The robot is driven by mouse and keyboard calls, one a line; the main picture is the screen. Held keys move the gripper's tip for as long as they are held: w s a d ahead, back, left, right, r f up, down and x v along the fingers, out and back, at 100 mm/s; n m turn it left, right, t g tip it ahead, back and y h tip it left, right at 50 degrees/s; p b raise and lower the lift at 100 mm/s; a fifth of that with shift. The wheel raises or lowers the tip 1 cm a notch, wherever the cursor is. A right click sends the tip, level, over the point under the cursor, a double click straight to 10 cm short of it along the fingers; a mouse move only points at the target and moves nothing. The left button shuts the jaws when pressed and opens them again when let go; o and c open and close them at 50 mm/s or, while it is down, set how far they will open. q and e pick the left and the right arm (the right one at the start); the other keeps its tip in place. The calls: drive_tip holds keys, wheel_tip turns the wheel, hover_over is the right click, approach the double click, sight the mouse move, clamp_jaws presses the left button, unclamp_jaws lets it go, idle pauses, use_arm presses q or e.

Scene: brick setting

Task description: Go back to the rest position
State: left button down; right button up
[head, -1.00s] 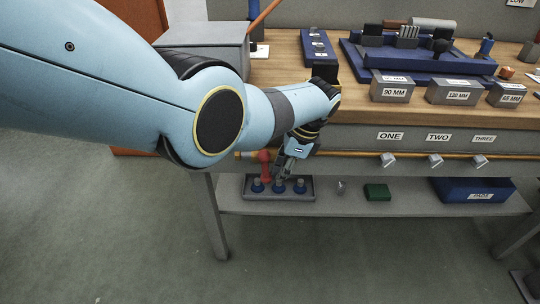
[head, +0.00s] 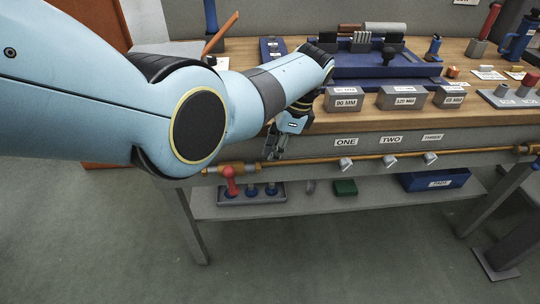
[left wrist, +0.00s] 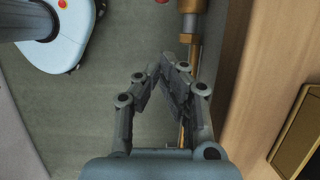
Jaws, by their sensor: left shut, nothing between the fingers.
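My left arm comes in from the left in the head view, and its gripper (head: 274,147) hangs at the front edge of the workbench (head: 300,127), just above the brass rail. The fingers are shut with nothing between them. In the left wrist view the gripper (left wrist: 163,66) points down past the bench front, beside the rail (left wrist: 189,95), over the grey floor. The gripper looks close to the rail; I cannot tell whether it touches. My right gripper is not in view.
Labelled blocks (head: 343,103) and a blue tray (head: 372,68) stand on the bench. The lower shelf (head: 330,205) holds a green block (head: 344,187) and a blue bin (head: 462,178). The floor in front is clear.

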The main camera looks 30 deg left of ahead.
use_arm(q)
drive_tip(key=s+a+f+n+h+b, duration=0.1)
drive_tip(key=s+a+f+n, duration=0.2)
drive_tip(key=s+f, duration=1.25)
drive_tip(key=s+a+f+n+g+b, duration=0.1)
drive_tip(key=s+a+f+n+b, duration=0.15)
drive_tip(key=s+f, duration=1.3)
drive_tip(key=s+a+f+n+h, duration=0.15)
drive_tip(key=s+a+f, duration=0.3)
drive_tip(key=s, duration=2.15)
drive_tip(key=w+f+n+t, duration=0.1)
drive_tip(key=w+n+t, duration=0.2)
drive_tip(key=w, duration=0.3)
drive_tip(key=shift+d+n+t, duration=0.4)
drive_tip(key=shift+n, duration=0.4)
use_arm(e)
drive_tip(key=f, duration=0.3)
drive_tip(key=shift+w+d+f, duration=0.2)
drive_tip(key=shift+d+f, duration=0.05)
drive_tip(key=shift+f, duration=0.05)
use_arm(q)
drive_tip(key=shift+w+f, duration=0.1)
drive_tip(key=shift+w, duration=0.05)
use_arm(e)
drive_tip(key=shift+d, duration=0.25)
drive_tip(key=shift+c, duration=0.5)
